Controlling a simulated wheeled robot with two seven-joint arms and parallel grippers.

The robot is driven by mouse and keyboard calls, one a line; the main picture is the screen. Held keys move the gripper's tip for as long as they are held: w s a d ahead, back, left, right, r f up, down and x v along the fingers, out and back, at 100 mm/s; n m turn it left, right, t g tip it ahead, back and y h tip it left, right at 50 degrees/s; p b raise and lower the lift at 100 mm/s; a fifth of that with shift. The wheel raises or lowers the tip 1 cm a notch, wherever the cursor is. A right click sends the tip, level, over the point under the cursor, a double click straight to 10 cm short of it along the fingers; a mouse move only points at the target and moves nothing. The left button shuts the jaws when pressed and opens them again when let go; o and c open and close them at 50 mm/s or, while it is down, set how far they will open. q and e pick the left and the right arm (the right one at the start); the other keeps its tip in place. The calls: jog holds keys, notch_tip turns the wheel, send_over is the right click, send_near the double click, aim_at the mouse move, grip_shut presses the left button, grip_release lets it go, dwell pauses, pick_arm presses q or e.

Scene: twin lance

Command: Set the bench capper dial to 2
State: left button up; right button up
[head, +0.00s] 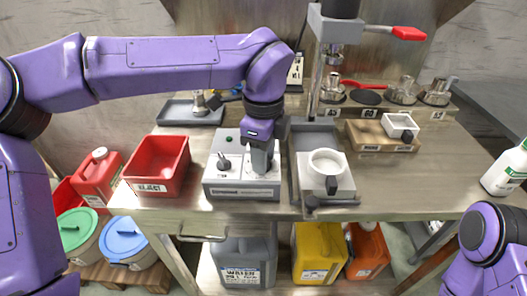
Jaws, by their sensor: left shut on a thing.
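A light grey control box (240,191) stands near the front edge of the bench. It has a black knob (223,162) on the left of its top face and a small green lamp (229,139) behind. My left gripper (262,160) points down over the right part of the box. It is shut on the dial there, which its fingers mostly hide. The number the dial points to cannot be read. My right arm shows at the bottom right corner, but its gripper is not in view.
A red reject bin (157,166) stands left of the box. A press stand (325,190) with a white round dish is close on the right. A wooden block (380,136) and several metal fittings are behind.

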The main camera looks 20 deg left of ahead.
pick_arm(q)
jog(key=m+p, duration=0.1)
jog(key=m, duration=0.2)
jog(key=m+p, duration=0.1)
jog(key=m, duration=0.1)
jog(key=shift+s+r+m+p, duration=0.1)
jog(key=shift+r+m+p, duration=0.15)
jog(key=shift+m+p, duration=0.1)
jog(key=m+p, duration=0.3)
jog(key=m, duration=0.1)
jog(key=shift+a, duration=0.1)
jog(key=m+p, duration=0.9)
jog(key=shift+a+r+p, duration=0.1)
jog(key=shift+r+p, duration=0.05)
jog(key=shift+p, duration=0.2)
jog(key=shift+f+m+p, duration=0.25)
jog(key=shift+m+p, duration=1.25)
jog(key=shift+m, duration=0.05)
jog(key=o, duration=1)
jog(key=shift+f, duration=0.1)
jog(key=shift+o, duration=0.2)
